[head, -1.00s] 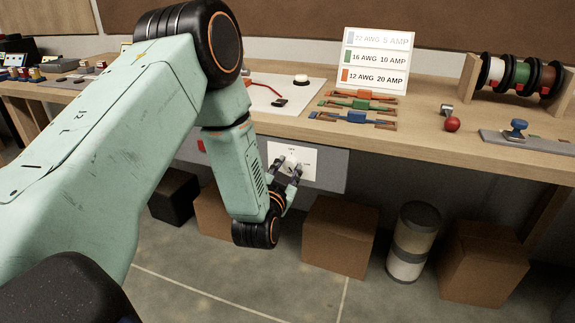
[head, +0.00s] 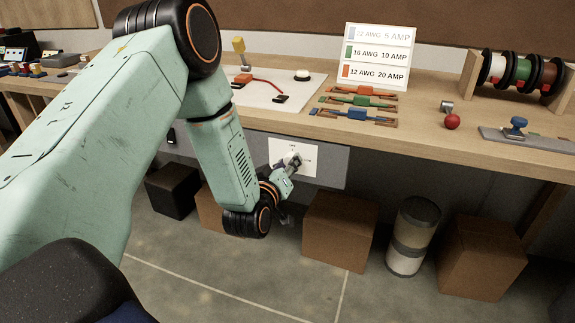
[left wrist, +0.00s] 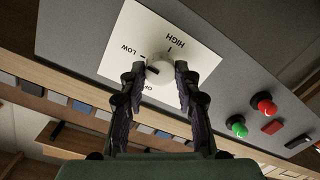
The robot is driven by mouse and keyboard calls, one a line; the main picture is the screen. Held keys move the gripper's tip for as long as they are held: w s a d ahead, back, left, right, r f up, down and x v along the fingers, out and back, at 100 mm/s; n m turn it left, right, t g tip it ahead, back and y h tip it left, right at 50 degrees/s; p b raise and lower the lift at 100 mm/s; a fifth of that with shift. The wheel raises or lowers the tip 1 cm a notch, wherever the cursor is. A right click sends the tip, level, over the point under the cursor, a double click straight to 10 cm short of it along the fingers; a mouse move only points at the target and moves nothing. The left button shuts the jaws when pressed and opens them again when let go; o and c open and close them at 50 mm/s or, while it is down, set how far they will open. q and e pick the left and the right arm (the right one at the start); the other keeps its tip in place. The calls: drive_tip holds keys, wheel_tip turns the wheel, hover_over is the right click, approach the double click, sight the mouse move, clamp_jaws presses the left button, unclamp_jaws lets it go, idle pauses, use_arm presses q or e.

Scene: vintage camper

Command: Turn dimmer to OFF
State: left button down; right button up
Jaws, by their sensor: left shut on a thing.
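The dimmer is a white round knob (left wrist: 159,72) on a white plate (left wrist: 207,57), with the words LOW, HIGH and a partly hidden OFF around it. A dark mark on the knob points toward the LOW side in the left wrist view. The plate (head: 306,168) also shows in the head view, on the grey panel under the bench top. My left gripper (left wrist: 156,73) is shut on the knob, one finger on each side. In the head view the left gripper (head: 288,165) covers most of the knob. My right gripper is not in view.
A green button (left wrist: 237,126) and a red button (left wrist: 266,106) sit on the same panel. The bench top (head: 420,120) above carries fuses, a label sign (head: 377,58) and wire spools (head: 520,75). Cardboard boxes (head: 340,228) and a canister (head: 412,235) stand on the floor below.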

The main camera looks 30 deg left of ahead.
use_arm(q)
drive_tip(key=shift+a+f+n+t+h+b, duration=0.15)
drive_tip(key=shift+n+t+h+b, duration=0.2)
drive_tip(key=shift+n+b, duration=3.05)
drive_tip(key=shift+d+f+n+t+h+b, duration=0.1)
drive_tip(key=shift+n+t+h+b, duration=0.25)
drive_tip(key=shift+n+b, duration=3)
drive_tip(key=n+p, duration=0.3)
drive_tip(key=n, duration=0.1)
drive_tip(key=c, duration=1)
unclamp_jaws()
drive_tip(key=shift+a+r, duration=0.1)
drive_tip(key=shift+o, duration=0.2)
drive_tip(key=shift+s, duration=0.1)
drive_tip(key=s+d, duration=0.1)
drive_tip(key=s, duration=0.6)
drive_tip(key=shift+s, duration=0.2)
